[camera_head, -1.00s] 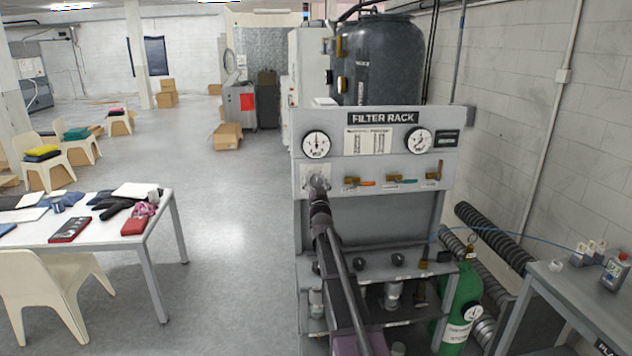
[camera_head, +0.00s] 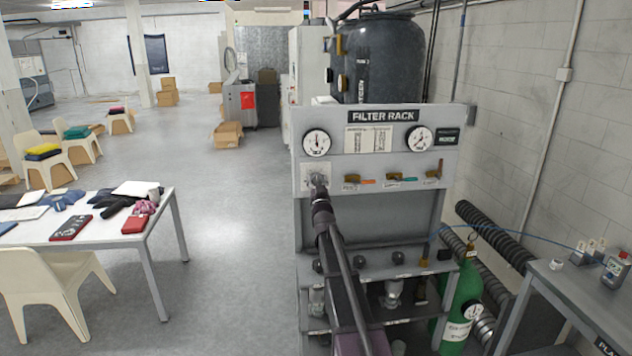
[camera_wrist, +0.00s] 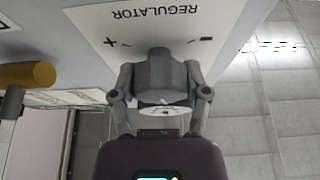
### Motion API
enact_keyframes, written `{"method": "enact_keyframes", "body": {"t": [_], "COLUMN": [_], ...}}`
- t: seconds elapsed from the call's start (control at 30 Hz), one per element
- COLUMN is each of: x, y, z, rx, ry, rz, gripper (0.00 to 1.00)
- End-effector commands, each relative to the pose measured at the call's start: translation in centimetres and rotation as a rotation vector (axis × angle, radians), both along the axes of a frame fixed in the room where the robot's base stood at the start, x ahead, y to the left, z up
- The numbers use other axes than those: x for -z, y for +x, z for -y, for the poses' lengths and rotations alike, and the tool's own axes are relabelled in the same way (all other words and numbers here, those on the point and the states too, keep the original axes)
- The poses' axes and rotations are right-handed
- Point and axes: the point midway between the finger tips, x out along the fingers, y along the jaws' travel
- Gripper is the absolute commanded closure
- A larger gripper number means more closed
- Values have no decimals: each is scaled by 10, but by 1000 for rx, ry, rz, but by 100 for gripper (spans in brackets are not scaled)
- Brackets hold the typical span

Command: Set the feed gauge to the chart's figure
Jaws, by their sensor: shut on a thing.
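My gripper (camera_wrist: 160,95) is shut on the grey regulator knob (camera_wrist: 158,72), with one finger on each side of it. The knob sits on a white plate (camera_wrist: 110,28) marked REGULATOR, with plus and minus signs, upside down in the wrist view. In the head view my gripper (camera_head: 319,190) reaches this plate at the panel's lower left, and the knob is mostly hidden. The left gauge (camera_head: 316,143) is right above it, its dark needle pointing roughly upward. A white chart (camera_head: 368,139) with fine print is beside that gauge; its figures are too small to read.
A second gauge (camera_head: 419,139) is on the right of the filter rack panel (camera_head: 330,120). Several valves with orange, green and brass handles sit in a row right of the knob. A green cylinder (camera_head: 458,310) stands below right. Open floor lies to the left.

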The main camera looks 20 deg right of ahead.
Motion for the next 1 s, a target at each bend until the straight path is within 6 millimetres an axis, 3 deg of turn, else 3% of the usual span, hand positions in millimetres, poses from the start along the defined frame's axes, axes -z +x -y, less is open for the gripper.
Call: {"method": "enact_keyframes", "body": {"t": [0.53, 0.57, 0.67, 1.0], "x": [-1, -1, -1, 0], "y": [1, 1, 1, 0], "z": [1, 1, 1, 2], "rx": [0, 0, 0, 1], "ry": [-82, -82, -81, -80], "rz": [-20, -20, -21, -22], "gripper": [87, 33, 5, 5]}}
